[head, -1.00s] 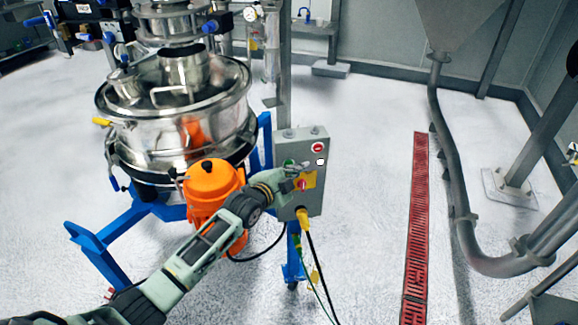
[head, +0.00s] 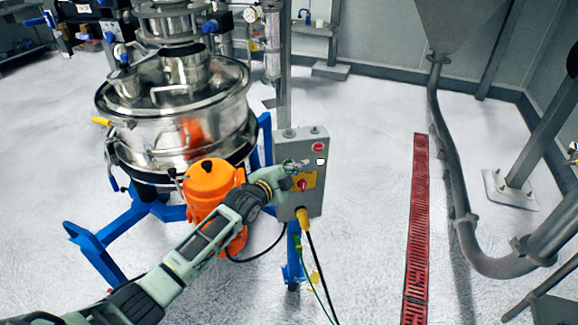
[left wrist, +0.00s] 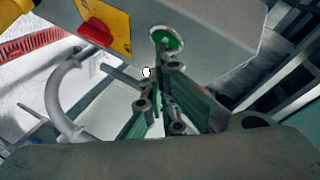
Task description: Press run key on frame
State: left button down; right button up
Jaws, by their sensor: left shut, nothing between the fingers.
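The grey control box (head: 313,201) stands on the blue sifter frame (head: 92,240). The green key (left wrist: 170,41) in a pale ring shows in the left wrist view, partly covered by my fingertip. A red button (head: 318,147) is at the box's upper right. A red rotary switch on a yellow plate (left wrist: 117,18) is beside the green key. My left gripper (head: 299,164) is shut and empty, with its tips at the green key in the left wrist view (left wrist: 158,36). I cannot tell whether they touch or press it. My right gripper is not in view.
The steel sifter (head: 180,105) and orange motor (head: 212,187) stand left of the box. A yellow plug with cables (head: 303,219) hangs below it. A red floor grate (head: 417,215) and a grey pipe (head: 446,150) lie to the right, with clear floor between.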

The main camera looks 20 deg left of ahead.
pick_arm(q)
jog(key=shift+s, duration=0.1)
jog(key=shift+s+d+p, duration=0.4)
jog(key=shift+s+p, duration=0.25)
jog(key=shift+p, duration=0.15)
jog(key=s+p, duration=0.1)
jog(key=s+d+p, duration=0.1)
jog(key=s, duration=0.1)
jog(key=s+d+p, duration=0.1)
jog(key=shift+s+d+f+p, duration=0.15)
jog(key=shift+d+p, duration=0.1)
jog(key=shift+p, duration=0.15)
dwell(0.6)
